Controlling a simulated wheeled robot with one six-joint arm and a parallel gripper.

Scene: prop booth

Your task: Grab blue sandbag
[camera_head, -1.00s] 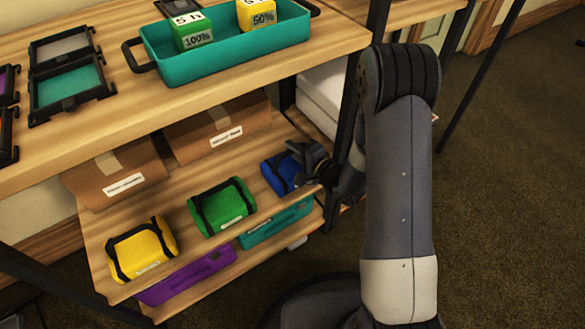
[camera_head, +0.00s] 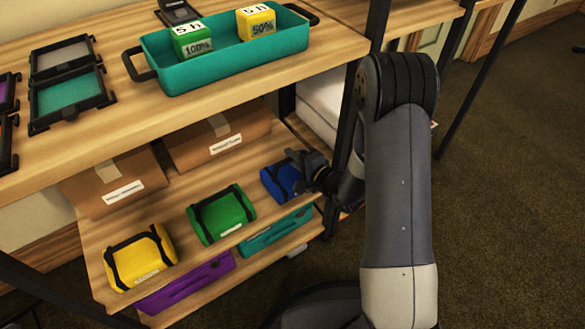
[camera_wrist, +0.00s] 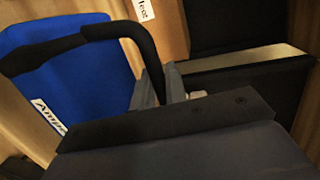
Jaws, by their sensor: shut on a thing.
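The blue sandbag (camera_head: 277,182) lies at the right end of the wooden lower shelf (camera_head: 180,231), with black straps and a handle. My gripper (camera_head: 308,172) is at its right side in the head view and hides part of it. In the wrist view the blue sandbag (camera_wrist: 75,75) fills the left side, with a white label partly cut off by my gripper. Its black handle (camera_wrist: 62,48) runs to my gripper (camera_wrist: 165,90), which is shut on it. The sandbag appears to rest on the shelf still.
A green sandbag (camera_head: 222,213) and a yellow sandbag (camera_head: 139,257) lie to the left on the same shelf. Cardboard boxes (camera_head: 216,144) stand behind. A teal tray (camera_head: 215,67) sits on the shelf above, and a black shelf post (camera_head: 345,125) stands close to my arm.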

